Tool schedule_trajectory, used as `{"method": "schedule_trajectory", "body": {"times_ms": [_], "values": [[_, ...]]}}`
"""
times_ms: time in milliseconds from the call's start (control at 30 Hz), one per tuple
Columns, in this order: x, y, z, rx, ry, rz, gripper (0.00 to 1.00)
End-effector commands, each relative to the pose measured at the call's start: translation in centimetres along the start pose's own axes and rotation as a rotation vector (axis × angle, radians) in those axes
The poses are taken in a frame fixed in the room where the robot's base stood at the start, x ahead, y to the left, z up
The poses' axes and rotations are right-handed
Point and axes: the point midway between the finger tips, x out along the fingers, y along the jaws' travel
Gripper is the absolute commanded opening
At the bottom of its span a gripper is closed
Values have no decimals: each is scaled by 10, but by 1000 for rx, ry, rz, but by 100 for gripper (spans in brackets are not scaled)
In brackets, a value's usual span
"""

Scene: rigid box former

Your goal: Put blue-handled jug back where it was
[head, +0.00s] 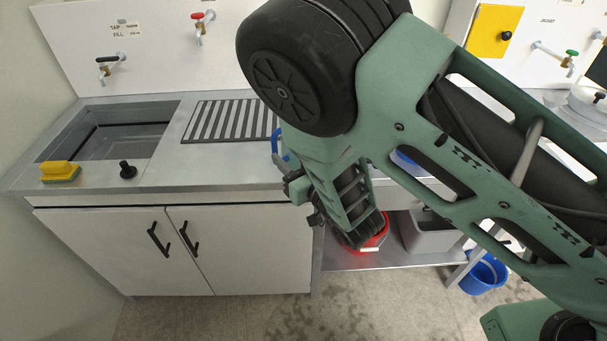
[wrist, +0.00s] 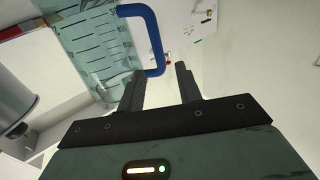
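The jug has a clear, marked body (wrist: 88,45) and a thick blue handle (wrist: 152,35), both large at the upper left of the wrist view. In the head view only a bit of the blue handle (head: 277,143) shows at the edge of my arm, over the counter; the rest is hidden. My gripper (wrist: 161,72) has its two dark fingers apart. The near end of the handle lies at or just beyond the gap between the fingertips. I cannot see contact. In the head view my arm mostly covers the gripper.
A sink (head: 125,135) and a striped drain grid (head: 232,120) are in the counter at left. A yellow sponge (head: 60,172) lies at the front. A red bucket (head: 374,240) and grey bin (head: 425,232) stand on the lower shelf. A blue bucket (head: 484,272) stands at right.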

Motion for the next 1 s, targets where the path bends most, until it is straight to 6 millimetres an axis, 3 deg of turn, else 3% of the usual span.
{"method": "schedule_trajectory", "body": {"times_ms": [100, 300, 667, 867, 1000], "values": [[-24, 1, 4, 1, -2, 1, 35], [-51, 0, 2, 1, -1, 0, 35], [-56, 2, -1, 20, -39, 23, 35], [-52, 8, 3, 120, -287, 110, 35], [-66, -2, 0, 187, -521, 121, 35]]}}
